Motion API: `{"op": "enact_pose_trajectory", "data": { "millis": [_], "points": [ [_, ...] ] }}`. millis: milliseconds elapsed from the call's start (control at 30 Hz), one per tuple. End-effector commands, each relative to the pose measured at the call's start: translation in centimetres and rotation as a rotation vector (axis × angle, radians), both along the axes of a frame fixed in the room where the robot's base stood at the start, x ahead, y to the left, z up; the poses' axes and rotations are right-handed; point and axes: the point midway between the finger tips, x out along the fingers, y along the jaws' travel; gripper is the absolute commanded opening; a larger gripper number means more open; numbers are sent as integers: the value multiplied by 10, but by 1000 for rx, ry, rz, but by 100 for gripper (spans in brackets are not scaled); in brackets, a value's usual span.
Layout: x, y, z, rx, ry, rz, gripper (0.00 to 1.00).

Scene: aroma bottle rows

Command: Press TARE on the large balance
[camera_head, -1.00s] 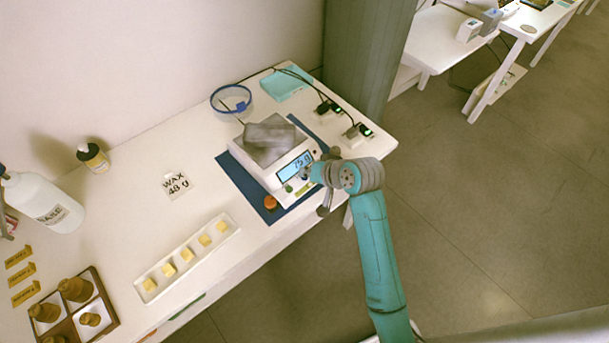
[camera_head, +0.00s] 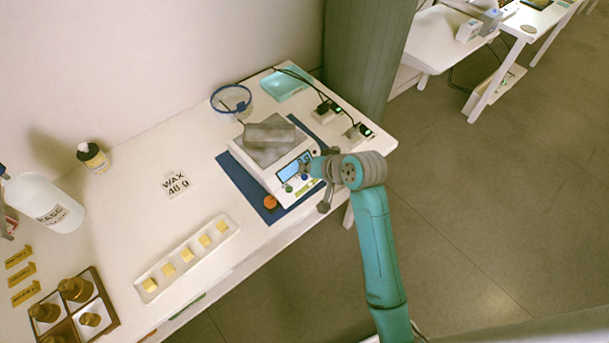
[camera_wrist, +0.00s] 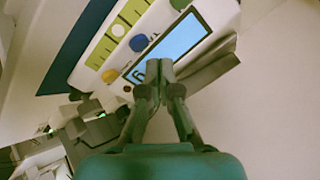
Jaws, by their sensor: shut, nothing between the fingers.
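The large balance (camera_head: 244,153) stands on a dark blue mat (camera_head: 232,171), with a grey block-like thing (camera_head: 268,133) on its pan. Its lit display (camera_head: 290,172) is partly covered by my gripper; an 8 and a g show. My gripper (camera_wrist: 160,66) is shut and empty. Its tips overlap the display's edge, to the right of the blue button and apart from it in the picture. Contact cannot be told.
An orange round thing (camera_head: 270,202) is beside the balance. A white tray of yellow cubes (camera_head: 218,242), a wax card (camera_head: 176,184) and a blue-rimmed round container (camera_head: 219,102) are around it. Cables and plugs (camera_head: 358,131) lie behind. The table's front edge is close.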

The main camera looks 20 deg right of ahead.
Motion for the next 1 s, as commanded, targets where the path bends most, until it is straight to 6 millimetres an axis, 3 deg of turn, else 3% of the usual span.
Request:
{"op": "enact_pose_trajectory", "data": {
  "millis": [500, 1000],
  "points": [
    [0, 0, 42, 0, -2, 0, 0],
    [0, 0, 45, 0, 0, 0, 0]
  ]
}}
